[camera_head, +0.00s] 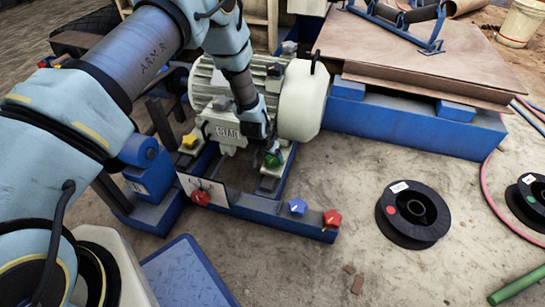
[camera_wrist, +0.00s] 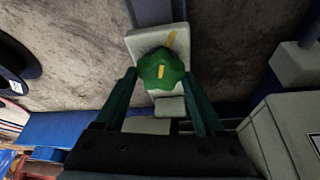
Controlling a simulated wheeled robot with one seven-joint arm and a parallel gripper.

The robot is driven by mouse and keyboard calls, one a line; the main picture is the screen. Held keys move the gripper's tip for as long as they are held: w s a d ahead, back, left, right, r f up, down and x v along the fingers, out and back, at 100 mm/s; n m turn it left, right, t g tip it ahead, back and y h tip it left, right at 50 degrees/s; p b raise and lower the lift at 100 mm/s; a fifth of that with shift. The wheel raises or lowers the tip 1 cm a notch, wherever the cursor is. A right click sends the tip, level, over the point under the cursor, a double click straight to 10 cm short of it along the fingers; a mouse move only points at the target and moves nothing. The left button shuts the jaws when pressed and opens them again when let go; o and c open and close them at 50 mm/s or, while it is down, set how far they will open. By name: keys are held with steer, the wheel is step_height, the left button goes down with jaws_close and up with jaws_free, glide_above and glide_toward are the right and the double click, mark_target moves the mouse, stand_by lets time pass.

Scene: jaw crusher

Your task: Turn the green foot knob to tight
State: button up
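The green foot knob (camera_head: 272,160) sits on a pale foot of the motor (camera_head: 222,130). In the wrist view the green knob (camera_wrist: 161,72) is lobed, with a short yellow mark on its top. Another yellow mark (camera_wrist: 171,39) shows on the pale foot plate (camera_wrist: 145,38) just beyond the knob, slightly tilted and a little right of the knob's mark. My gripper (camera_head: 268,146) is over the knob. In the wrist view my gripper (camera_wrist: 160,75) is open, one finger on each side of the knob, with small gaps visible at both sides.
A black spool (camera_head: 413,214) lies on the ground at right. The ground between frame and spool is clear.

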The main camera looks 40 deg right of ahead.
steer(key=c, duration=0.9)
steer(key=shift+m+g, duration=0.6)
steer(key=shift+m, duration=0.8)
steer(key=o, duration=1.4)
steer(key=p+v, duration=0.3)
steer(key=v, duration=0.7)
steer(key=shift+a+r+p, duration=0.2)
steer(key=shift+r+p, duration=0.15)
steer(key=shift+p, duration=0.05)
